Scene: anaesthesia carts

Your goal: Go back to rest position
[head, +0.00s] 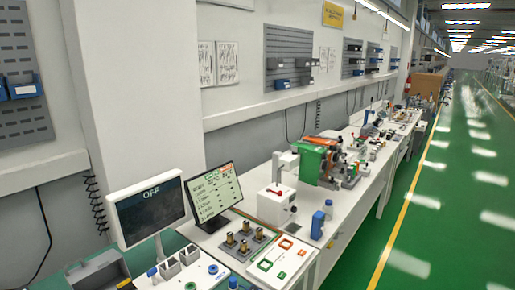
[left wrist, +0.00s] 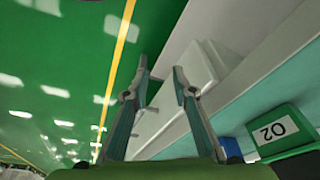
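In the left wrist view my left gripper (left wrist: 160,72) shows with its two fingers apart and nothing between them. The green floor and the white side of a bench lie beyond its fingers. In the head view neither of my grippers nor my arms show. My right gripper is not in any view.
A long white workbench (head: 345,215) runs along the wall, holding a screen reading OFF (head: 150,212), a tablet (head: 213,192) and a green-orange machine (head: 318,160). In the left wrist view a green box marked O2 (left wrist: 278,133) is at right. The green aisle (head: 450,200) is clear.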

